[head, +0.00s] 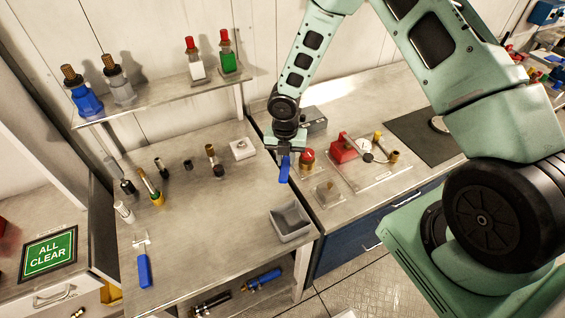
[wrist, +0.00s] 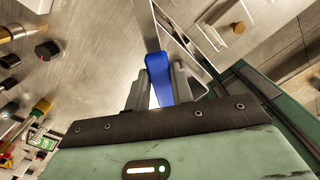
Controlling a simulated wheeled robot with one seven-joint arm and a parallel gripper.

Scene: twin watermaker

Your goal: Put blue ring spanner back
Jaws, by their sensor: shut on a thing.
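My gripper (head: 285,151) is above the far right side of the workbench (head: 210,230), by the gap to the counter. It is shut on the blue ring spanner (head: 284,170), whose blue handle hangs below the fingers in the head view. In the wrist view, the blue handle (wrist: 158,78) sits between the two grey fingers of my gripper (wrist: 163,88). Another blue-handled tool (head: 144,268) with a forked metal head lies on the bench at the front left.
A grey open bin (head: 290,222) stands at the bench's right edge. Several fittings and a white block (head: 242,149) stand along the back. A red-valved assembly (head: 343,148) is on the right counter. A shelf (head: 165,98) holds bottles above. The bench middle is clear.

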